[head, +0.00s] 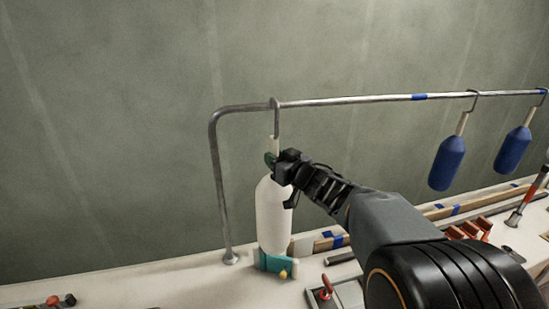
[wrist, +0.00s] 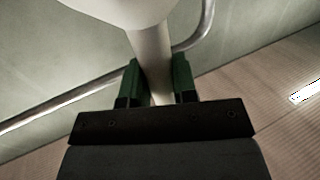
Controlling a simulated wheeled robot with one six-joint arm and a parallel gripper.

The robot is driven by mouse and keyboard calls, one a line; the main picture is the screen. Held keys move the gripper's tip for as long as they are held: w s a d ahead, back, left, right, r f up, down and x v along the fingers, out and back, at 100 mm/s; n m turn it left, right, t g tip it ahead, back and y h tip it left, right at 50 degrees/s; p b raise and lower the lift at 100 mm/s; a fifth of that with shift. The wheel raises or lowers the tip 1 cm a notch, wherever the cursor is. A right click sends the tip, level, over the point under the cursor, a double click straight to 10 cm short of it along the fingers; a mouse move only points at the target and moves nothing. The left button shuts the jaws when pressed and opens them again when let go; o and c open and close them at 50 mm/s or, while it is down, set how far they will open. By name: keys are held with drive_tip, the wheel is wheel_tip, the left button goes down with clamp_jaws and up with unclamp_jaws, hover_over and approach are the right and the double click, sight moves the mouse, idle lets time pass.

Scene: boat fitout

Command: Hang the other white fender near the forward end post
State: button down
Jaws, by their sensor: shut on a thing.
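A white fender (head: 272,215) hangs upright just right of the rail's bent left end post (head: 220,190). Its grey hook (head: 276,115) reaches up to the steel rail (head: 350,101) and appears to be looped over it; I cannot tell whether the rail bears the weight. My gripper (head: 277,160) is shut on the fender's pale neck, below the hook. In the wrist view the green fingertips (wrist: 160,82) stand on either side of the white neck (wrist: 151,55), with the fender body (wrist: 120,8) at the top edge. No second white fender is in view.
Two blue fenders (head: 448,160) (head: 514,148) hang farther right on the rail. Blue tape (head: 419,97) marks the rail between. Below the white fender stands a teal item (head: 276,263) with a yellow knob. Tools and wooden strips lie on the bench at right.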

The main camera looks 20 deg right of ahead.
drive_tip(key=w+f, duration=0.2)
drive_tip(key=w, duration=1.3)
drive_tip(key=shift+w+f, duration=0.15)
drive_tip(key=shift+f, duration=0.25)
idle(0.7)
drive_tip(key=shift+a, duration=0.1)
idle(0.3)
